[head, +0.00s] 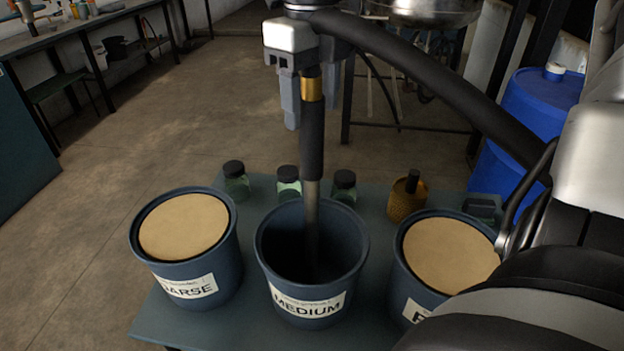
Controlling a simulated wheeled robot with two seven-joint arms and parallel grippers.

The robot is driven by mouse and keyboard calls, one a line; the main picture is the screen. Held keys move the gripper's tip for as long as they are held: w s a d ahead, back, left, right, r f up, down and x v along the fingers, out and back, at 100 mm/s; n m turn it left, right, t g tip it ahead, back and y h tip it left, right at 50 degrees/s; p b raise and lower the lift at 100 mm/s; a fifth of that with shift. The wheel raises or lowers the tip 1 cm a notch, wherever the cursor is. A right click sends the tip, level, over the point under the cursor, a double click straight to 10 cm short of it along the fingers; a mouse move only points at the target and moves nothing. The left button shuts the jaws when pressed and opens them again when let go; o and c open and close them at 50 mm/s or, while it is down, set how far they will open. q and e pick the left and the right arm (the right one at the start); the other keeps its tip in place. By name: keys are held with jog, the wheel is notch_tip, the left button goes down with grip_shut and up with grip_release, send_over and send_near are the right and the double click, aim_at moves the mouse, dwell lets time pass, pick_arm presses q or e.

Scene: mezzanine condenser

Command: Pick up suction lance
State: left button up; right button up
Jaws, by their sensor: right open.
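The suction lance (313,140) stands nearly upright, with a black grip sleeve, a brass collar above it and a metal tube below. Its tube goes down into the dark inside of the middle bucket, labelled MEDIUM (308,308), and its lower tip is hidden there. A thick black hose runs from its top to the right. My right gripper (311,108) is open at the top centre, pointing down, with its grey fingers about the collar and upper sleeve. I cannot tell whether they touch the lance. My left gripper is not in view.
Two buckets with tan contents, left (184,227) and right (450,255), flank the middle one on a blue-grey table (255,325). Several dark-lidded jars (288,184) and a brass container (406,200) stand behind. A blue drum (530,115) stands at right. The floor at left is clear.

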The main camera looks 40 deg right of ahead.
jog(key=shift+f, duration=0.65)
grip_shut()
jog(key=shift+r, duration=0.1)
